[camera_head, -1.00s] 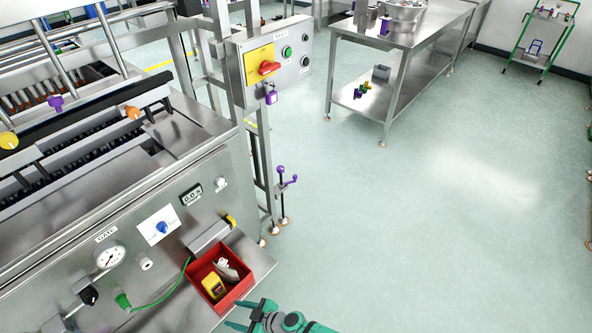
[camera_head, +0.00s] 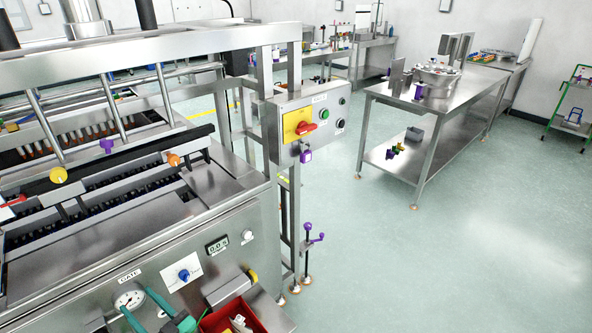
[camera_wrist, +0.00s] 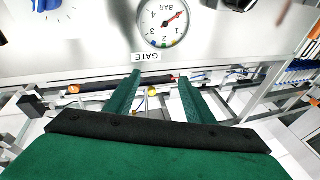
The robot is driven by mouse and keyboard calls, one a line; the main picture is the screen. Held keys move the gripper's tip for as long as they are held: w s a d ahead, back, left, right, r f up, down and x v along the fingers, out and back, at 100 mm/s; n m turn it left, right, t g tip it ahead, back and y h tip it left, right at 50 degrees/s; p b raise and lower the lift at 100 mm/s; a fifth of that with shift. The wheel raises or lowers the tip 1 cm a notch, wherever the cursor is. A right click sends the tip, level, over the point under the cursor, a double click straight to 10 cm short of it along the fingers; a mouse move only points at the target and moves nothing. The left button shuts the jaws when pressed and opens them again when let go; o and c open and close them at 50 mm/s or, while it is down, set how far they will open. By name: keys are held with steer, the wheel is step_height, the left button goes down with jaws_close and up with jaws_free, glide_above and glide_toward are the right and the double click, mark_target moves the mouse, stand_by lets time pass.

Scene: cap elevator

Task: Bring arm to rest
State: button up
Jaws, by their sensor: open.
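My gripper (camera_head: 137,302) shows at the bottom left of the head view, with its two green fingers spread in front of the machine's lower front panel. It covers part of the round pressure gauge (camera_head: 130,299) there. In the wrist view, my gripper (camera_wrist: 159,76) is open, with nothing between its fingers. The gauge (camera_wrist: 163,22) and the GATE label (camera_wrist: 153,57) appear beyond the fingertips. I cannot tell how far the fingers are from the panel. Most of my arm is out of view.
The steel machine (camera_head: 130,205) fills the left. A red bin (camera_head: 240,318) hangs on its front, near my gripper. A control box (camera_head: 305,120) with a red and yellow switch stands on a post. A steel table (camera_head: 440,105) stands at the back right. The floor on the right is clear.

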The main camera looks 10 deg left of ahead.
step_height(320, 180, up, 11)
steer(key=m+t, duration=0.5)
steer(key=t, duration=0.1)
steer(key=d+r+m+t+h, duration=0.3)
steer(key=d+m+t+h, duration=0.25)
steer(key=d+m, duration=0.2)
steer(key=s+d+f+m+g+h, duration=0.1)
steer(key=s+d+f+h, duration=0.3)
steer(key=d, duration=0.3)
steer(key=s+d+f+m+h, duration=0.2)
steer(key=s+d+f+h, duration=0.25)
steer(key=d, duration=0.25)
steer(key=s+d+f+m+g+h, duration=0.1)
steer(key=s+d+f+h, duration=0.2)
steer(key=d+f, duration=0.3)
steer(key=s+d+f+n+g+h, duration=0.1)
steer(key=s+d+n+g, duration=0.2)
steer(key=s+d, duration=1.2)
steer(key=d+n, duration=0.2)
steer(key=d, duration=0.2)
steer(key=shift+s+d+f+h, duration=0.25)
steer(key=shift+s+f+h, duration=0.05)
steer(key=shift+s+f, duration=0.1)
steer(key=c, duration=0.5)
steer(key=shift+o, duration=0.2)
